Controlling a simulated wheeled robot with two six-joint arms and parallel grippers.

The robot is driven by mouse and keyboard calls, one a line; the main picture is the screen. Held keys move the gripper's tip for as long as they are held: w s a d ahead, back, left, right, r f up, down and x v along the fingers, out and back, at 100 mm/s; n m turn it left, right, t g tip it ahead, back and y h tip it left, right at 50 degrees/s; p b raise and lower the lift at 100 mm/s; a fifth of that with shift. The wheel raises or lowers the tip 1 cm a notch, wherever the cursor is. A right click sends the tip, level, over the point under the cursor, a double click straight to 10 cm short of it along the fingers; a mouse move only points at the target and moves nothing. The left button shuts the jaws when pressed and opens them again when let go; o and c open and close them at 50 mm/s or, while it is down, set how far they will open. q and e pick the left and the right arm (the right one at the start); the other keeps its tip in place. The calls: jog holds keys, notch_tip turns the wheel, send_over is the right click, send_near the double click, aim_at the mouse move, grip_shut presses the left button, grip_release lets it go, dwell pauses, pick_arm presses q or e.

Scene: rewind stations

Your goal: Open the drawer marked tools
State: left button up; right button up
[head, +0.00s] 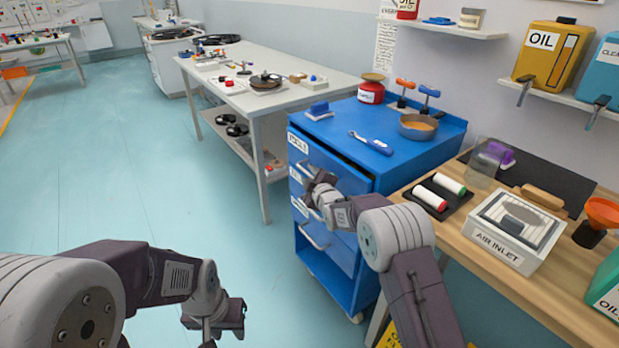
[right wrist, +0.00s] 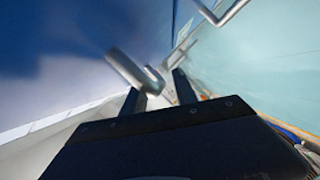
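The blue cabinet (head: 345,262) stands right of centre in the head view. Its top drawer (head: 345,180) has a white label (head: 298,143) that seems to read TOOLS. A dark gap shows along this drawer's top edge, so it stands slightly out. My right gripper (head: 318,190) is at the drawer front and covers its handle area. In the right wrist view its fingers (right wrist: 160,90) are apart, with a blurred grey handle (right wrist: 128,75) at the fingertips; no firm hold shows. My left gripper (head: 220,318) hangs low over the floor, empty, its fingers seemingly apart.
Lower drawers with handles (head: 313,238) sit below. A wooden bench (head: 465,232) adjoins on the right. The floor (head: 150,170) left of the cabinet is clear.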

jog(key=shift+w, duration=0.2)
grip_shut()
dwell(1.3)
